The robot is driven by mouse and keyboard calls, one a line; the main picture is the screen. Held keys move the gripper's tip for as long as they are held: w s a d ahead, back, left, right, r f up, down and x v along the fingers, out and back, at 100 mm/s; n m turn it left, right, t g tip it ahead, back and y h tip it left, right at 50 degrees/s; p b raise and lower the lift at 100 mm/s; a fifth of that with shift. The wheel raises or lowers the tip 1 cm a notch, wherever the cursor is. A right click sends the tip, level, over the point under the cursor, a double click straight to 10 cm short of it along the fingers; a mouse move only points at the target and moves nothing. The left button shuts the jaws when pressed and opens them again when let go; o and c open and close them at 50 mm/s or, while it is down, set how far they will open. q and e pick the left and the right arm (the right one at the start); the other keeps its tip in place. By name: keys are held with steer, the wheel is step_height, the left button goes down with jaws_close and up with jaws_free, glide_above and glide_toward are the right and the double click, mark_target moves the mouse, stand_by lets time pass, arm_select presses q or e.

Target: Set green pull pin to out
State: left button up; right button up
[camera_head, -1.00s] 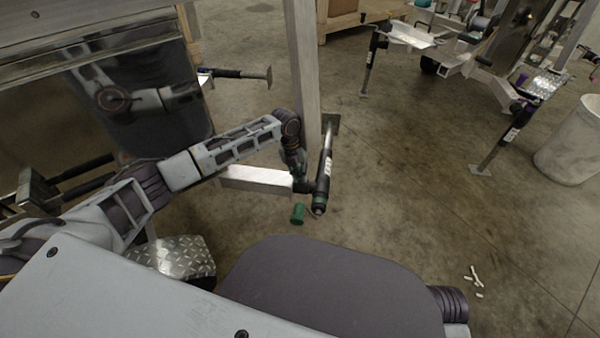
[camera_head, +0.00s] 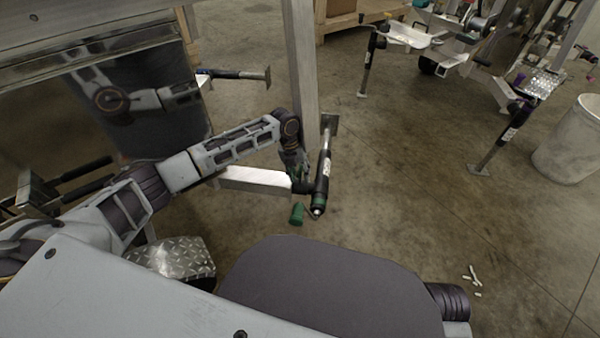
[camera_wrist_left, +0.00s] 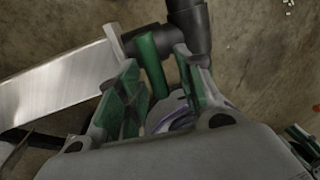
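The green pull pin (camera_wrist_left: 152,64) shows in the left wrist view as a short green bar. It sits between the end of a bare metal beam and a black jack tube (camera_wrist_left: 188,18). My left gripper (camera_wrist_left: 163,82) has its two green-padded fingers apart, one on each side of the bar's lower part. I see gaps beside the bar, and cannot tell whether either pad touches it. In the head view my left gripper (camera_head: 301,181) is dark and small at the jack (camera_head: 323,170), and the pin cannot be made out there. My right gripper is not in view.
The metal beam (camera_wrist_left: 62,84) runs in from the left in the wrist view. A green crank grip (camera_head: 297,214) hangs by the jack's near end. An upright post (camera_head: 303,80) stands just behind. Open concrete floor lies to the right, with a white bin (camera_head: 572,142).

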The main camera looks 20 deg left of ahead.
arm_select(q)
steer(key=shift+r, duration=0.1)
step_height(320, 180, up, 12)
steer(key=a, duration=0.2)
steer(key=shift+a+f, duration=0.15)
steer(key=shift+f, duration=0.1)
steer(key=shift+s, duration=0.1)
stand_by(0.3)
steer(key=shift+s, duration=0.15)
